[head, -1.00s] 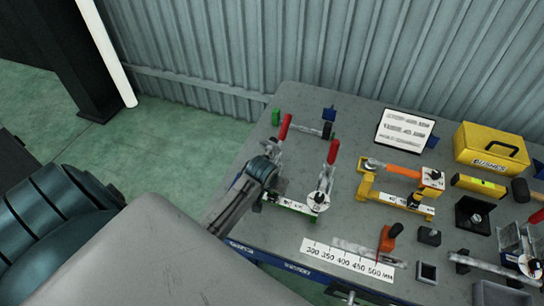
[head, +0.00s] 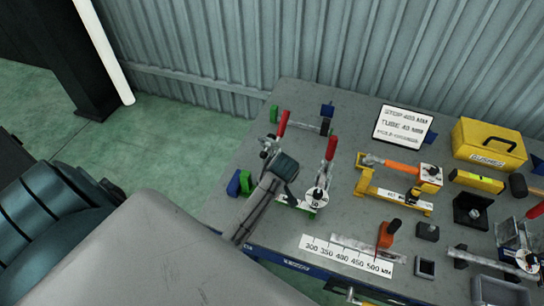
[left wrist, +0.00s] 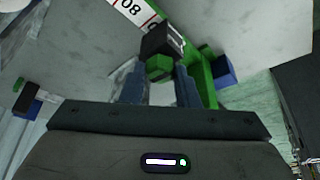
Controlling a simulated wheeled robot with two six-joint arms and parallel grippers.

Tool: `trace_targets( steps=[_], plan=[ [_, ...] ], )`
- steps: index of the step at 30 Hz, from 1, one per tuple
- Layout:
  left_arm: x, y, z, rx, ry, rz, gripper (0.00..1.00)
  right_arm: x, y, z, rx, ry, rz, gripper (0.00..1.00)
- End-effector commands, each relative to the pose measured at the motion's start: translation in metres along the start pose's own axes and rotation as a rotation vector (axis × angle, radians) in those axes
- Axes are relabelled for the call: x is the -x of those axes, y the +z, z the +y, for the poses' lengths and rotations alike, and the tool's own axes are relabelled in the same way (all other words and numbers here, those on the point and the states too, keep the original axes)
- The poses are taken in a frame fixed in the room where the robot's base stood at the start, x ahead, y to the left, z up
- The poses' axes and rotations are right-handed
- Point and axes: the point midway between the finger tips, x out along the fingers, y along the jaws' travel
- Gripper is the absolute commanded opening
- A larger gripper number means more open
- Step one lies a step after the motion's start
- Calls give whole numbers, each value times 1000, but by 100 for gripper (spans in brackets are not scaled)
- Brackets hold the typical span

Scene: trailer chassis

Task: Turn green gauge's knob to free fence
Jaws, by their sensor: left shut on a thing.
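The green gauge (head: 309,212) stands at the left part of the bench, with a white round dial (head: 316,200) at its right end. My left gripper (head: 289,198) reaches down over the gauge, just left of the dial, and covers part of it. In the left wrist view the two fingers (left wrist: 160,85) are shut on a small knob (left wrist: 159,68) with a green face and a black block behind it. A white scale strip (left wrist: 133,8) with red marks and green parts of the gauge (left wrist: 203,82) show beyond. Which part is the fence cannot be told. My right gripper is not in view.
Red-handled clamps (head: 331,148) rise close behind the gripper. Blue and green blocks (head: 240,183) sit at the bench's left edge. A printed scale (head: 345,257) lies in front.

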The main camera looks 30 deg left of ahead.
Motion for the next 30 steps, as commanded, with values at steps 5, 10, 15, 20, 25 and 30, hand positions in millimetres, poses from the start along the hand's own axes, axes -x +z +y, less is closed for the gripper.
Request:
trace_targets(
  steps=[5, 10, 15, 20, 25, 30],
  plan=[
    [0, 0, 1, 37, -14, 1, 5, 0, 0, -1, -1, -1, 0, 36],
    [0, 0, 1, 49, -19, 1, 5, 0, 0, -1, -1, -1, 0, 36],
    [0, 0, 1, 50, -19, 0, 5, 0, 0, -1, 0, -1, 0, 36],
    [0, 0, 1, 49, -19, 1, 30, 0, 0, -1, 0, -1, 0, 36],
    [0, 0, 1, 48, -19, 0, 50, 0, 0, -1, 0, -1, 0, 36],
    [0, 0, 0, 48, -19, 0, 50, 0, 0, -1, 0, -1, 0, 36]
  ],
)
